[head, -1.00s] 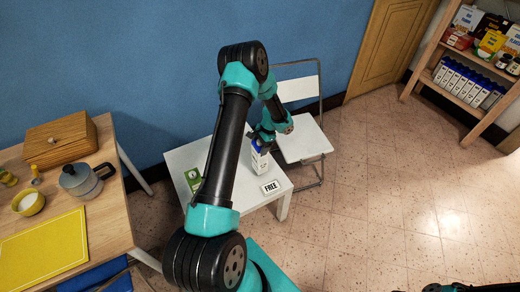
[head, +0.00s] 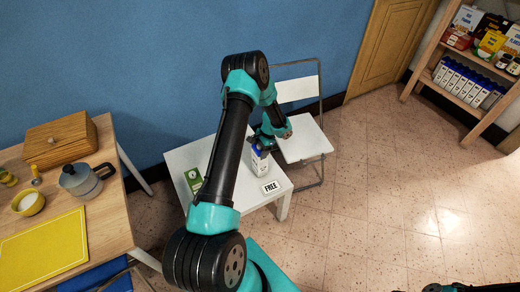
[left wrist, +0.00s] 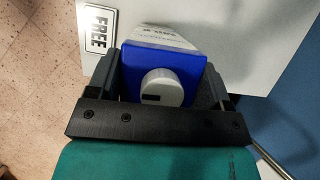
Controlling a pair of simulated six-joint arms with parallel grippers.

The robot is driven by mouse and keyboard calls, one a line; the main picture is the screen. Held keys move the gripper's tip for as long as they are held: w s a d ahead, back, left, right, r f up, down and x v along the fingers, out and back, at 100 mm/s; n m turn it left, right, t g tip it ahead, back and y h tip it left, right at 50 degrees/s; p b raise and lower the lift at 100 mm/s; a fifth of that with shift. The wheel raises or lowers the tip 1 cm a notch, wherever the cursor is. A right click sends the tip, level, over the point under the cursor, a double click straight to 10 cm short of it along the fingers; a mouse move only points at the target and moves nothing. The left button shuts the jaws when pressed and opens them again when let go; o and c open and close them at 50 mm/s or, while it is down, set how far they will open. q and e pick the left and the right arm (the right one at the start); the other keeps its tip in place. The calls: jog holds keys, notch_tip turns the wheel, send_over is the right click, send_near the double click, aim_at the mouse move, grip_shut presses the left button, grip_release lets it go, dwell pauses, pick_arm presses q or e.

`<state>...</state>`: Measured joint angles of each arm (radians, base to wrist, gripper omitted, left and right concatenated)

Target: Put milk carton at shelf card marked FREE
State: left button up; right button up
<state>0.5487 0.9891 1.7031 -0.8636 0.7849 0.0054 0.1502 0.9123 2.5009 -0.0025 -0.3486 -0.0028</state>
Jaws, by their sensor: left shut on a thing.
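The milk carton (head: 260,166), white with a blue top, is upright over the white table (head: 233,199); I cannot tell whether its base touches the table. My left gripper (head: 262,146) is shut on it near the top. In the left wrist view its blue top (left wrist: 163,78) and white cap sit between the fingers (left wrist: 165,85). The white card marked FREE (head: 271,187) lies on the table just in front of the carton; it also shows in the left wrist view (left wrist: 97,28).
A green box (head: 194,180) stands on the table's left part, beside my arm. A white folding chair (head: 303,143) is close behind the table. A wooden table (head: 112,190) is at left. A shelf (head: 462,110) with packages and several similar cartons is at far right.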

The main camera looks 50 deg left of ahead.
pick_arm(q)
jog(key=shift+f, duration=0.1)
jog(key=o, duration=1.7)
jog(key=v, duration=1.2)
jog(key=shift+w, duration=0.1)
jog(key=s+d+f+n+t+h, duration=0.1)
jog(key=s+d+f+h, duration=0.2)
jog(key=d, duration=0.6)
jog(key=s+d+f+n+t, duration=0.15)
jog(key=s+d, duration=0.25)
jog(key=d, duration=0.5)
jog(key=s+d+f+t+h, duration=0.1)
jog(key=s+d+f+h, duration=0.2)
jog(key=d, duration=0.7)
jog(key=s+d+r+n+t+y, duration=0.1)
jog(key=s+d, duration=0.3)
jog(key=s, duration=0.4)
jog(key=shift+s+d+n, duration=0.2)
jog(key=shift+d+n, duration=0.2)
jog(key=shift+n, duration=0.15)
